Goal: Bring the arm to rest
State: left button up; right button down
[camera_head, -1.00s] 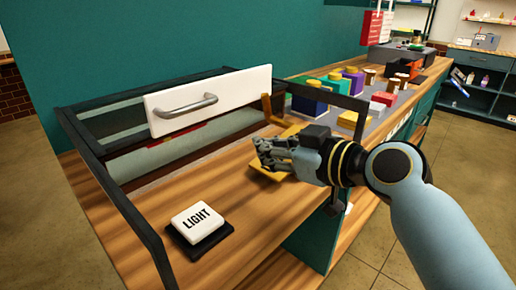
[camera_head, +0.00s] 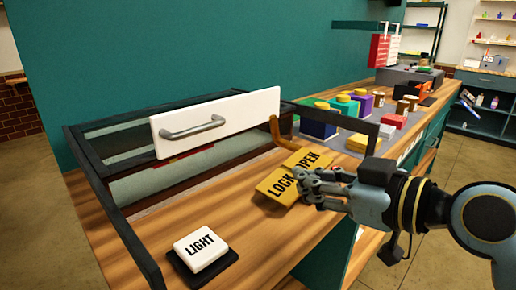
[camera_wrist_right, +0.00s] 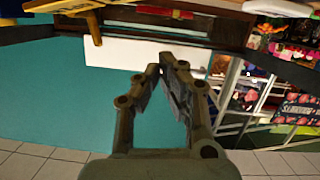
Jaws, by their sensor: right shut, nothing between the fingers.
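My right gripper (camera_head: 312,188) is beside the yellow LOCK/OPEN plate (camera_head: 283,184) on the wooden counter, at the plate's right side in the head view. The gripper is shut and empty. In the right wrist view the gripper (camera_wrist_right: 160,72) shows its fingertips together, with nothing between them. I cannot tell from the head view whether the fingers touch the plate. A yellow piece also shows at the top left of the right wrist view (camera_wrist_right: 62,6). My left gripper is not in view.
A dark-framed glass case with a white handled panel (camera_head: 216,122) stands at left. A LIGHT button (camera_head: 200,246) sits in front of it. An orange lever (camera_head: 276,131) stands behind the plate. Several coloured boxes, including a blue one (camera_head: 318,124), line the counter behind. Floor at right is open.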

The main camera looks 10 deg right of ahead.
jog(key=s+d+f+m+g+h, duration=0.45)
jog(key=s+d+f, duration=0.2)
jog(key=s, duration=0.45)
jog(key=s+d+f+m+g+h, duration=0.3)
jog(key=s+d+f+g+h, duration=0.15)
jog(key=s+f, duration=0.45)
jog(key=s+d+f+g+b, duration=0.1)
jog(key=s+f, duration=0.1)
jog(key=f, duration=1.1)
jog(key=s+d+f+g+b, duration=0.1)
jog(key=f, duration=1.1)
jog(key=s+d+f+g+b, duration=0.1)
jog(key=s+f, duration=1.7)
jog(key=f, duration=0.1)
jog(key=shift+s+d+b, duration=0.15)
jog(key=shift+s+b, duration=0.1)
jog(key=shift+b, duration=0.1)
